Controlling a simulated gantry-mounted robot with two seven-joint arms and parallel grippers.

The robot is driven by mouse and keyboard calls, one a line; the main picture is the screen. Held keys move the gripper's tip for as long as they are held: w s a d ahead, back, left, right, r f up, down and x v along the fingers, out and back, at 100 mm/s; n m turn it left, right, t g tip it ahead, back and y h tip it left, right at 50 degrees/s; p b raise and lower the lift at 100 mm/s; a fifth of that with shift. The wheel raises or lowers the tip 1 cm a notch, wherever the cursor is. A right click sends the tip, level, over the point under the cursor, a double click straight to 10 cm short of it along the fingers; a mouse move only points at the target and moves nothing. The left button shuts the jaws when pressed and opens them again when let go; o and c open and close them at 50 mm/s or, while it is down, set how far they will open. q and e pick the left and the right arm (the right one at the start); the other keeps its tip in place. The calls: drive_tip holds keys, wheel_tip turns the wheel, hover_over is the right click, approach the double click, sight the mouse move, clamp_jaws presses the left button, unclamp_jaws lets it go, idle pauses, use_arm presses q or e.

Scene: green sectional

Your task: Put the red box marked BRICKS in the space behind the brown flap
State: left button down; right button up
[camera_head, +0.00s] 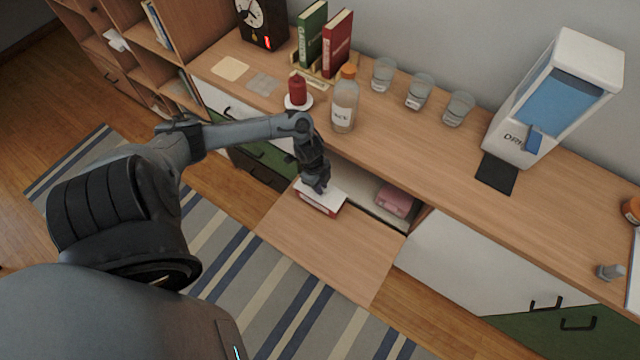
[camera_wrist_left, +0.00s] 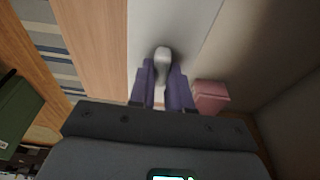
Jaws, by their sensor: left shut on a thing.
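The box (camera_head: 318,208) shows a white top and a red side in the head view; its lettering is too small to read. It is at the inner edge of the brown flap (camera_head: 335,250), which is folded down flat, in front of the open space (camera_head: 358,188). My left gripper (camera_head: 320,188) is shut on the box from above. In the left wrist view the fingers (camera_wrist_left: 163,80) close on a small pale part (camera_wrist_left: 162,54) above a white surface. Whether the box touches the flap is unclear. My right gripper is not in view.
A pink box (camera_head: 395,200) lies inside the space, to the right; it also shows in the left wrist view (camera_wrist_left: 210,96). The cabinet top (camera_head: 400,135) overhangs the space. A bottle (camera_head: 344,105), a red candle (camera_head: 298,90) and glasses stand on top.

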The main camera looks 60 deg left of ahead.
use_arm(q)
drive_tip(key=shift+s+a+b+x, duration=0.1)
drive_tip(key=shift+a+b+x, duration=0.1)
drive_tip(key=shift+b+x, duration=0.6)
drive_tip(key=shift+s+a+b+x, duration=0.15)
drive_tip(key=shift+b+x, duration=0.15)
drive_tip(key=shift+x, duration=0.9)
drive_tip(key=shift+s+a+b+x, duration=0.1)
drive_tip(key=shift+a+b+x, duration=0.1)
drive_tip(key=shift+b+x, duration=0.6)
drive_tip(key=shift+f, duration=0.45)
drive_tip(key=c, duration=1)
unclamp_jaws()
